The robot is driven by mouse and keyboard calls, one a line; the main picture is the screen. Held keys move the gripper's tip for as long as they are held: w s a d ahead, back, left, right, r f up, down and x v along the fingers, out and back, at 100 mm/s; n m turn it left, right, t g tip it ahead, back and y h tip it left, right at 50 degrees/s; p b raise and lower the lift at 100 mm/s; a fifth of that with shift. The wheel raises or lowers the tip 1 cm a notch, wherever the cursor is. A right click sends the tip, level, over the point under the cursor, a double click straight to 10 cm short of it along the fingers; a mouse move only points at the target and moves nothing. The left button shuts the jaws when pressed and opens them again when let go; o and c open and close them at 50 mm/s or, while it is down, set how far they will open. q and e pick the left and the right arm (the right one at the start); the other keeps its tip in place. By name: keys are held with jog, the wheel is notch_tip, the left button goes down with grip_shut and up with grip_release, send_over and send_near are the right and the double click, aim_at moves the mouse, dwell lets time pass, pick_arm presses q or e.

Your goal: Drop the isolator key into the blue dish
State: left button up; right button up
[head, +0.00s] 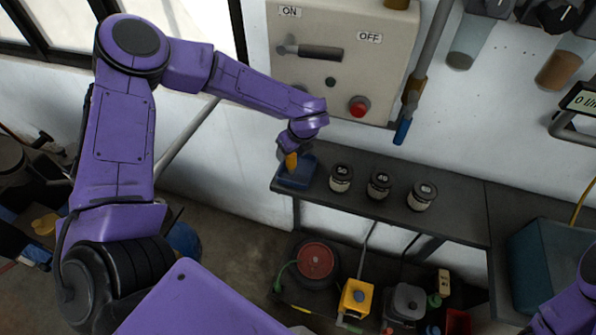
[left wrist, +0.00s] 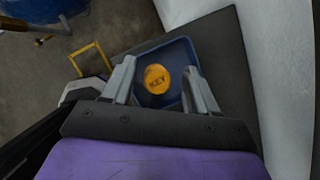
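The isolator key shows as a round orange tag (left wrist: 157,79) marked KEY in the left wrist view. It also shows as an orange piece (head: 291,160) below my left gripper in the head view. The blue dish (head: 297,180) sits at the left end of the dark shelf; its wall also shows in the left wrist view (left wrist: 178,52). My left gripper (left wrist: 160,75) is over the dish, its fingers apart with a gap on both sides of the tag. The tag appears within the dish outline; I cannot tell whether it rests on the bottom. My right gripper is out of view.
Several lidded jars (head: 379,184) stand right of the dish on the shelf (head: 460,215). Above is a wall panel (head: 340,60) with a lever handle and red button. A blue-tipped pipe (head: 403,130) hangs nearby. A teal bin (head: 550,265) stands at right.

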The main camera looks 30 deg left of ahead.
pick_arm(q)
jog(key=shift+w+f, duration=0.1)
jog(key=shift+w, duration=0.05)
jog(key=b+v, duration=0.3)
jog(key=v, duration=0.7)
jog(key=shift+r, duration=0.25)
